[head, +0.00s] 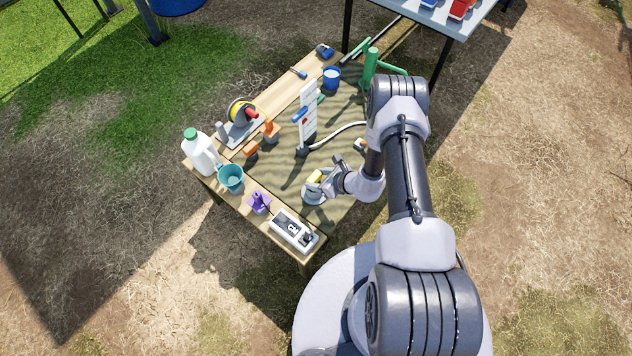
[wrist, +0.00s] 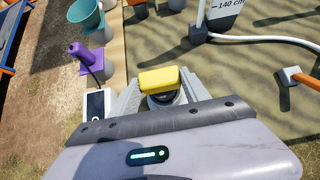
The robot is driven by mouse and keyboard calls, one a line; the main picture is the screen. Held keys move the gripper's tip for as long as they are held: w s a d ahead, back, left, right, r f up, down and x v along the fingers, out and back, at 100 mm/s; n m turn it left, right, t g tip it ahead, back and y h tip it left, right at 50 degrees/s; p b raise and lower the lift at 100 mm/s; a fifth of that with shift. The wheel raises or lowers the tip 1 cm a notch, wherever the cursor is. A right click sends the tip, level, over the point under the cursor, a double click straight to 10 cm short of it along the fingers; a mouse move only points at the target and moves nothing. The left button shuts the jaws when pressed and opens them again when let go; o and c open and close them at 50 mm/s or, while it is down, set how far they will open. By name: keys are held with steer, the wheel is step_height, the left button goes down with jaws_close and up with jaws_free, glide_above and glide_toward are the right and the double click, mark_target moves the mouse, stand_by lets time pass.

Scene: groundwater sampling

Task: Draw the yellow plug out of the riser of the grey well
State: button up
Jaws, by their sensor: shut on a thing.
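The yellow plug (wrist: 158,78) shows in the wrist view as a block with a dark round part under it. My gripper (wrist: 162,88) has one finger on each side of it and is shut on it. In the head view the yellow plug (head: 314,176) is at the end of my gripper (head: 323,183), over the grey well (head: 311,197) near the table's front right. My gripper hides most of the well and riser in the wrist view. I cannot tell whether the plug's lower part is inside the riser.
A white gauge board (head: 308,112) with a pale hose stands behind the well. A purple tool (head: 259,203), a teal cup (head: 230,177), a white jug (head: 202,153) and a grey meter box (head: 293,230) lie to the left and front. Orange pieces (head: 271,130) stand farther back.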

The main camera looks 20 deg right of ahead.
steer(key=shift+r+p, duration=1.55)
steer(key=shift+r, duration=0.65)
